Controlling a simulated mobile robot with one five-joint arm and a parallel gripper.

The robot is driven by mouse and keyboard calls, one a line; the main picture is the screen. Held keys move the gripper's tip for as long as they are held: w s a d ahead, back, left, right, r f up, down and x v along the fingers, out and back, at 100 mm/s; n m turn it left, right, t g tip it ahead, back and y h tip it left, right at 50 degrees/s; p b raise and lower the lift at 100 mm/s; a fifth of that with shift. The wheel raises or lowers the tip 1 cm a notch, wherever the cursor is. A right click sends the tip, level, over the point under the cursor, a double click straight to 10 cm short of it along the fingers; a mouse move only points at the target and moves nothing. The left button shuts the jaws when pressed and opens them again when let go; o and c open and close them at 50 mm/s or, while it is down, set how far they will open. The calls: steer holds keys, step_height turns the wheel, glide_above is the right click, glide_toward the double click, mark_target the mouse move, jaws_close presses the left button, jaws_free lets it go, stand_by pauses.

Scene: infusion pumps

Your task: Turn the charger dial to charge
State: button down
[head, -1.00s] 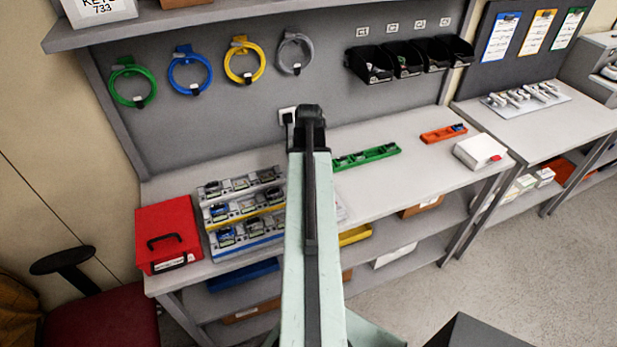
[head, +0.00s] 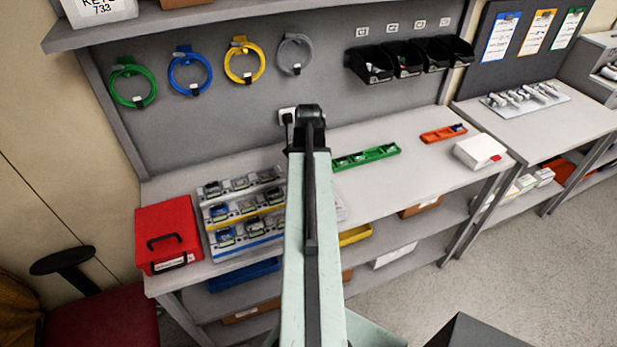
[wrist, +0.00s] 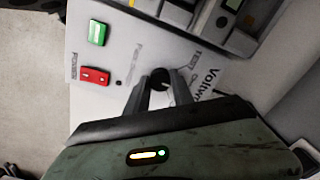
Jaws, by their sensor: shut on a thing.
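The charger dial (wrist: 160,75) is a small black round knob on a white panel (wrist: 130,55), seen in the wrist view. My gripper (wrist: 160,84) has one finger on each side of the dial and is shut on it. Printed labels lie around the dial, one reading TEST and a larger word starting with "Voltw"; the fingers cover part of the lettering. I cannot tell clearly which mark the dial points to. In the head view my own arm hides the gripper and the dial.
A green switch (wrist: 97,33) and a red switch (wrist: 95,75) sit left of the dial. A charging rack (head: 238,243) with several devices and a red case (head: 168,222) stand on the bench. A green tray (head: 366,157) lies right of my arm.

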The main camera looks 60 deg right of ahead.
stand_by(0.4)
steer(key=c, duration=1.1)
jaws_free()
step_height(320, 180, up, 8)
steer(key=p, duration=0.8)
steer(key=shift+f, duration=0.1)
